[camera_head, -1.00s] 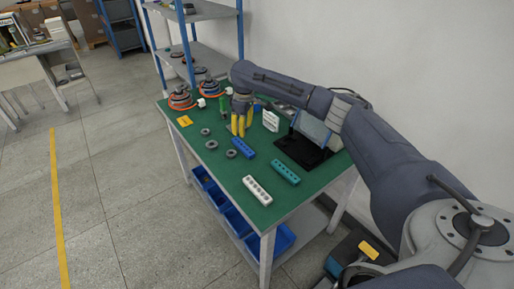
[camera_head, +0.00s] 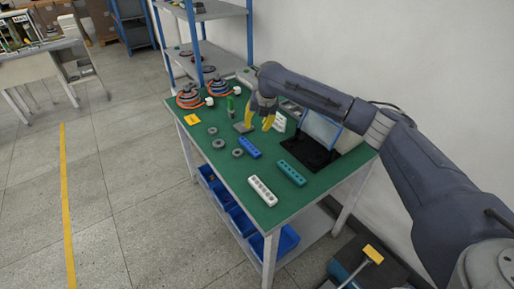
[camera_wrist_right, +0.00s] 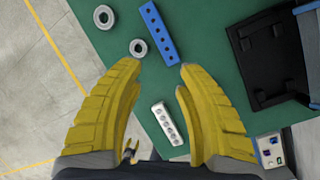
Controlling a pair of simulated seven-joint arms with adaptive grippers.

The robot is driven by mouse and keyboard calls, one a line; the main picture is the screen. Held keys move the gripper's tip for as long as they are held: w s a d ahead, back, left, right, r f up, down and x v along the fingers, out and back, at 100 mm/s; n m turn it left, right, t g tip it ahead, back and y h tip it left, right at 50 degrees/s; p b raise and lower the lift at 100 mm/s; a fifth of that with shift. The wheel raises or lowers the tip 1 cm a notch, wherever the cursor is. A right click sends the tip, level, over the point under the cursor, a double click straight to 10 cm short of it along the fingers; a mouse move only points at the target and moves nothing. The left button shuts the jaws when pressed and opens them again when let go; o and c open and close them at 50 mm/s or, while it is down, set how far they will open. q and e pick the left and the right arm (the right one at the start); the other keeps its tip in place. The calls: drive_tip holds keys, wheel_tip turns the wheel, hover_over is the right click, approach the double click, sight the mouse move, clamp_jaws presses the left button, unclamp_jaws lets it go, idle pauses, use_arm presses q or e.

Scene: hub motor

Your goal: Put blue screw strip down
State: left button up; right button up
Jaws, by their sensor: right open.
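The blue screw strip (camera_head: 250,147) lies flat on the green table top (camera_head: 225,165), with a row of holes along it. It also shows in the right wrist view (camera_wrist_right: 160,34), beyond the fingertips. My right gripper (camera_head: 260,122) has yellow fingers and is open and empty, above the table behind the strip. In the right wrist view the fingers (camera_wrist_right: 158,75) are spread wide, with nothing between them. The gripper is apart from the strip. My left gripper is not in view.
A white strip (camera_head: 262,190) and a teal strip (camera_head: 291,172) lie nearby, with grey rings (camera_head: 218,143) to the left. A black stand with a screen (camera_head: 318,135) is at right, motors (camera_head: 190,97) at the back. Blue bins (camera_head: 240,222) hang below.

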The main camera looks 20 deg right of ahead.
drive_tip(key=n, duration=0.7)
hover_over(249, 145)
drive_tip(key=s, duration=0.2)
drive_tip(key=f, duration=1)
drive_tip(key=shift+w+d+f, duration=0.1)
drive_tip(key=shift+d+f, duration=0.1)
drive_tip(key=shift+f, duration=0.15)
drive_tip(key=shift+x, duration=2.75)
drive_tip(key=shift+o, duration=0.2)
drive_tip(key=shift+d, duration=0.15)
drive_tip(key=shift+t, duration=0.3)
clamp_jaws()
